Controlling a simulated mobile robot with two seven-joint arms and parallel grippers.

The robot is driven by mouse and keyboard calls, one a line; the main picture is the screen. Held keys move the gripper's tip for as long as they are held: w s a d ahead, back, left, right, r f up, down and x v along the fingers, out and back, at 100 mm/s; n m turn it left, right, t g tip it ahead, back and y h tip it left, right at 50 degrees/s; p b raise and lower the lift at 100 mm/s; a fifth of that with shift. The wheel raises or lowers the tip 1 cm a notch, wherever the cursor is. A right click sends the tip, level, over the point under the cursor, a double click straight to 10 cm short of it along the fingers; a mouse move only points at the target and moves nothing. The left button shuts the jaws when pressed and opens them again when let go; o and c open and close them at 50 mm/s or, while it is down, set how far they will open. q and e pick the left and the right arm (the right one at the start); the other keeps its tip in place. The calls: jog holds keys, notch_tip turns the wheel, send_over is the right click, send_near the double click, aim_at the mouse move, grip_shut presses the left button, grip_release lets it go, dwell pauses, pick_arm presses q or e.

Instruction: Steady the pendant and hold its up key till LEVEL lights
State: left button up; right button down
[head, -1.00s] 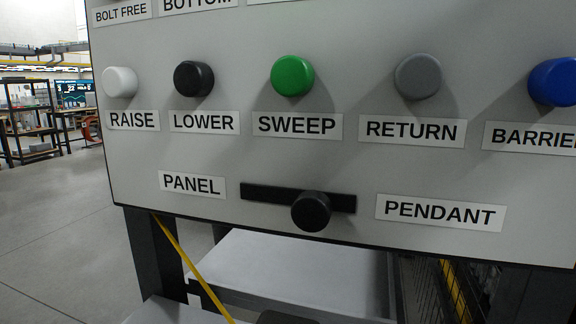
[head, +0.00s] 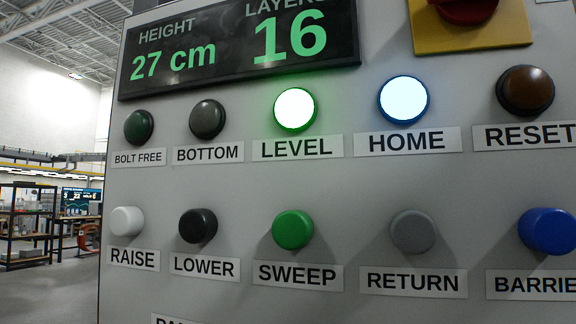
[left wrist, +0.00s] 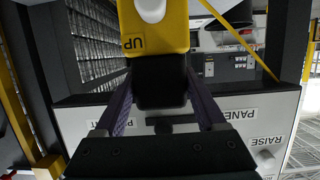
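The pendant (left wrist: 175,38) shows in the left wrist view as a yellow body with a black lower part and an UP label that reads upside down. A pale round key (left wrist: 151,8) beside that label is cut by the top edge. My left gripper (left wrist: 160,80) has its two fingers along both sides of the black part and appears closed on it. In the head view the LEVEL lamp (head: 295,110) is lit white with a green rim. My right gripper is in neither view, and nothing is seen pressing the key.
The display (head: 238,48) reads height 27 cm and layers 16. The HOME lamp (head: 403,99) is lit; BOLT FREE (head: 139,127) and BOTTOM (head: 207,119) are dark. A PANEL label (left wrist: 238,114) and the RAISE button (left wrist: 266,160) lie beyond the left gripper.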

pick_arm(q)
jog(key=o, duration=0.4)
